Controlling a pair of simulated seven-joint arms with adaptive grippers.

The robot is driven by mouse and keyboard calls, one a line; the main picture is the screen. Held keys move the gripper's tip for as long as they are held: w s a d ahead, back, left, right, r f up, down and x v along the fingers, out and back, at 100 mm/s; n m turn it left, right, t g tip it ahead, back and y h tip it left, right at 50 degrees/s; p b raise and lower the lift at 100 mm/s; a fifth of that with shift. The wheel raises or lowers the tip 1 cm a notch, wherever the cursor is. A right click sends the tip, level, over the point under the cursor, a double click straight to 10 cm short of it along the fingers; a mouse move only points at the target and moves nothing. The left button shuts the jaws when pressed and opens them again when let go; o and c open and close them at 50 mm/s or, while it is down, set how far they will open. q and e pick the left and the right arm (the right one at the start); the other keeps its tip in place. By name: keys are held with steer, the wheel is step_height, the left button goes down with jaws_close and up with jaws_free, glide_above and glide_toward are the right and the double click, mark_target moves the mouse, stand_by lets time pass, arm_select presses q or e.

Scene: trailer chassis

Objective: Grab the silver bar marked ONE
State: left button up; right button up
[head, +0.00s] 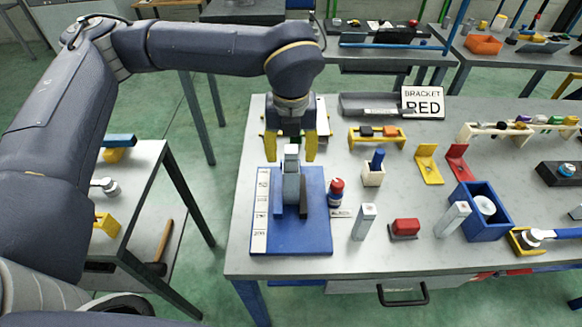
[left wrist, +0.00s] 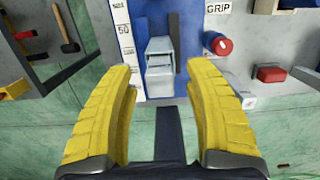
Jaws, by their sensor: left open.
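A silver bar (head: 291,186) stands upright on a blue board (head: 262,236) on the grey table, beside a dark block. No marking on it is legible to me. My left gripper (head: 290,156) is open at the bar's upper end, with one yellow finger to each side. In the left wrist view the bar (left wrist: 160,78) shows in the gap between the open fingertips (left wrist: 160,70), and I see no contact. My right gripper is out of view.
A red-topped bottle (head: 336,193) stands just right of the board. A red block (head: 405,228), the blue box (head: 487,222), yellow and red brackets (head: 429,163) and a "BRACKET RED" sign (head: 423,102) lie further right. A side table (head: 150,160) stands at left.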

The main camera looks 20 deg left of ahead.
arm_select(q)
jaws_close()
stand_by(0.4)
